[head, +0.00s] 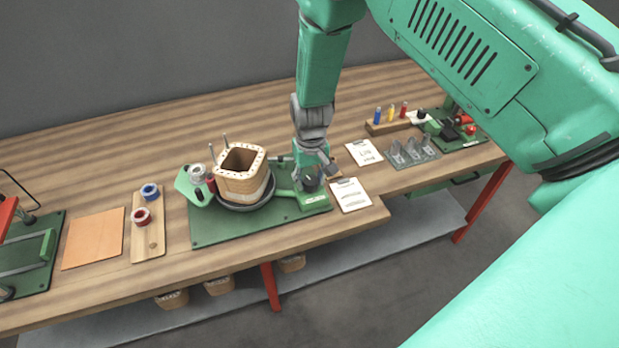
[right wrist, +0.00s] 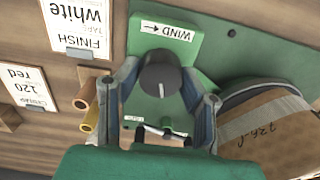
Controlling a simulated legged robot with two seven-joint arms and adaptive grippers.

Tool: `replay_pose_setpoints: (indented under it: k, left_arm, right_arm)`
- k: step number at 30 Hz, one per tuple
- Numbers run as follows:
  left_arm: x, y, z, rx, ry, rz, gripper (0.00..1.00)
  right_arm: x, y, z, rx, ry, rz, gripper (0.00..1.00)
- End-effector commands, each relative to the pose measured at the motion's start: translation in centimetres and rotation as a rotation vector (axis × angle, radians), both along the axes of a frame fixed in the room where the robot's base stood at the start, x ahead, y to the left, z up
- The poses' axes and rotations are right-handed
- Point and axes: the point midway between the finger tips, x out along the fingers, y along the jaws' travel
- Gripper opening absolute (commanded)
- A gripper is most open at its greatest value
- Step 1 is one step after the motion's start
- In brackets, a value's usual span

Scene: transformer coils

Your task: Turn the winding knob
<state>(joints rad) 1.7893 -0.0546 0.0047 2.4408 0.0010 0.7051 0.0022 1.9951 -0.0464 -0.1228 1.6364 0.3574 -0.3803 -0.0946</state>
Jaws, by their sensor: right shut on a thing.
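The dark winding knob (right wrist: 160,72) stands on a green plate with a WIND arrow label (right wrist: 168,32) in the right wrist view. In the head view the knob (head: 311,185) sits at the right end of the green winding base (head: 228,228). My right gripper (head: 318,169) reaches down onto it from above. Its two fingers (right wrist: 161,84) lie on either side of the knob and are shut on it. The square coil former (head: 243,180) stands upright on a round dark turntable left of the knob. My left gripper is not in view.
Labelled cards (head: 350,194) lie right of the knob. Farther right are a grey rack (head: 412,153) and a wooden block with small coloured cylinders. Left of the base are a board with red and blue spools (head: 148,235) and a tan sheet (head: 94,238).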

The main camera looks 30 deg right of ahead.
Motion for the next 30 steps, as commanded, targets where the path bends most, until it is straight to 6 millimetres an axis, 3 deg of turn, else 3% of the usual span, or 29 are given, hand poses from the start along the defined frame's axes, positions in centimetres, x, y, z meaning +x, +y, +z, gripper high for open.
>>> replay_pose_setpoints:
  k: [9, 30]
  left_arm:
    - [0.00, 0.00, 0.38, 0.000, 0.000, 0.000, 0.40]
    - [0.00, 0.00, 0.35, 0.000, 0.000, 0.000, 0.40]
  right_arm:
    - [0.13, -0.03, 0.15, 0.001, -0.004, -0.225, 0.06]
    - [-0.01, 0.02, 0.06, 0.001, 0.000, -0.226, 0.06]
